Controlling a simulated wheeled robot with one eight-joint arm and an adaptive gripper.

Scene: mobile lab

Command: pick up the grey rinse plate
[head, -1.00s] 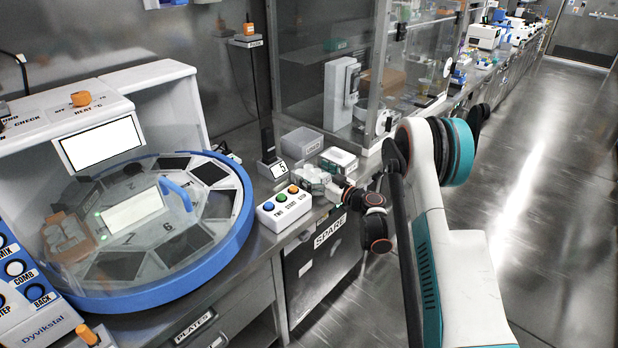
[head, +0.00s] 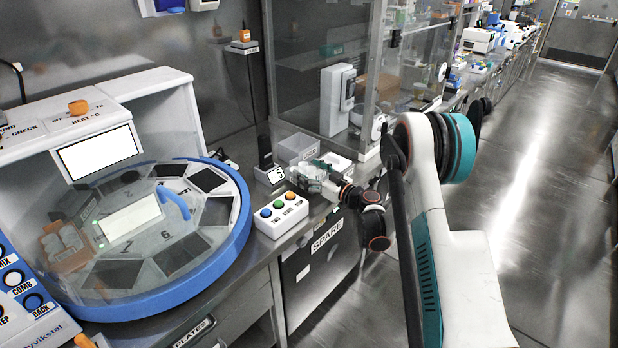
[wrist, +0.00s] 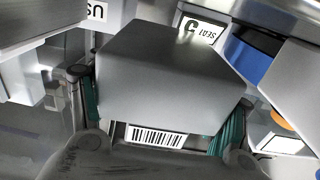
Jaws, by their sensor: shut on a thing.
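The grey rinse plate (wrist: 168,75) fills the middle of the wrist view, with a smooth grey top and a barcode label on its near side. My gripper (wrist: 160,108) is shut on it, with a teal-padded finger at each side. In the head view my gripper (head: 318,178) is over the bench, behind the button box. The plate is small and partly hidden by the fingers there. I cannot tell whether its underside touches anything.
A grey open bin (head: 297,148) and a white block (head: 337,162) stand close behind my gripper. A button box (head: 282,215) is in front, and a small display (head: 269,176) is to the left. The blue-rimmed carousel (head: 240,225) lies further left; a glass enclosure stands behind.

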